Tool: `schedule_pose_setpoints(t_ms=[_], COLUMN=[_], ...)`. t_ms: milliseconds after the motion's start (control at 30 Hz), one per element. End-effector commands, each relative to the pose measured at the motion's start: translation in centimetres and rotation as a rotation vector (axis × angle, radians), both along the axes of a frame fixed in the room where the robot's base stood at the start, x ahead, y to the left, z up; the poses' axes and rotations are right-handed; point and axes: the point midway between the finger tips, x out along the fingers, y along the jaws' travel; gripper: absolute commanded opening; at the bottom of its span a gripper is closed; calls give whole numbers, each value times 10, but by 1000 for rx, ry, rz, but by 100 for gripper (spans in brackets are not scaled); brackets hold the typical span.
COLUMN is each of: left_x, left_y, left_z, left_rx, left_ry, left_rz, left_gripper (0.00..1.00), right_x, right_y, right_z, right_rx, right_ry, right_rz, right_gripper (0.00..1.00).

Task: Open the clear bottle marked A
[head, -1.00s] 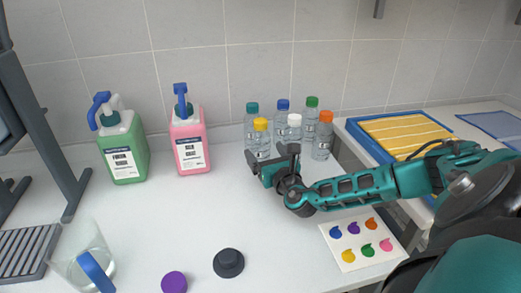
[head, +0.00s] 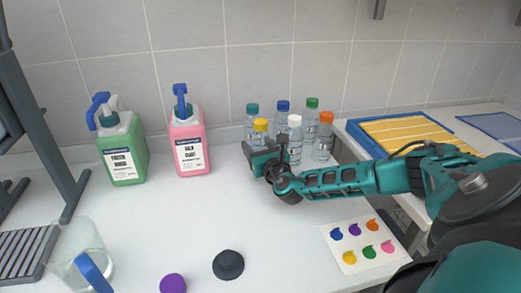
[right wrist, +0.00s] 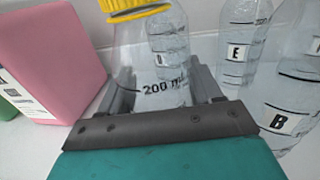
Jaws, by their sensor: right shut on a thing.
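A clear bottle with a yellow cap (head: 260,126) stands at the front left of a cluster of clear bottles. My right gripper (head: 264,150) is shut on this bottle's body, below the cap. In the right wrist view the yellow cap (right wrist: 130,8) is at the top, and the bottle shows a "200 ml" mark between the fingers (right wrist: 165,85). No letter A shows; any letter of its own is not readable. Beside it stand a bottle marked E (right wrist: 238,52) and a bottle marked B (right wrist: 282,122). A letter D (right wrist: 160,59) shows through the clear bottle. My left gripper is out of view.
A green jug (head: 124,150) and a pink jug (head: 188,142) stand left. A clear pitcher (head: 75,258), purple cap (head: 173,284) and black knob-like piece (head: 228,264) are in front. A colour-dot card (head: 343,262) lies right, near a blue tray (head: 365,145). The middle counter is clear.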

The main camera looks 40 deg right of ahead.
Motion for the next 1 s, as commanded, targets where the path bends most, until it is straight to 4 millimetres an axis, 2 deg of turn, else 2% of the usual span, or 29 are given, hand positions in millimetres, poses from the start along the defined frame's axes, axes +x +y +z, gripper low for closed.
schedule_pose_setpoints(t_ms=[33, 233, 467, 633, 767, 867, 1000], left_x=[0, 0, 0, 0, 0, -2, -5], left_y=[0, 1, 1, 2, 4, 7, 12], left_z=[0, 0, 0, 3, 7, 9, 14], left_rx=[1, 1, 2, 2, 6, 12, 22], left_ry=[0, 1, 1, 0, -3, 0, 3], left_rz=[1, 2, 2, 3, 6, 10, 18], left_gripper=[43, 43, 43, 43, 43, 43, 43], right_x=[0, 0, 0, 0, 0, 0, 0], right_y=[0, 0, 0, 0, -1, -1, 0], right_z=[0, 0, 1, 11, 30, 52, 93], right_rx=[0, 0, 0, 2, 1, 0, -1], right_ry=[0, 0, 0, -2, -3, -3, -5], right_rz=[0, 0, 0, 0, 0, 0, 0], right_gripper=[52, 34, 34, 34, 34, 34, 34])
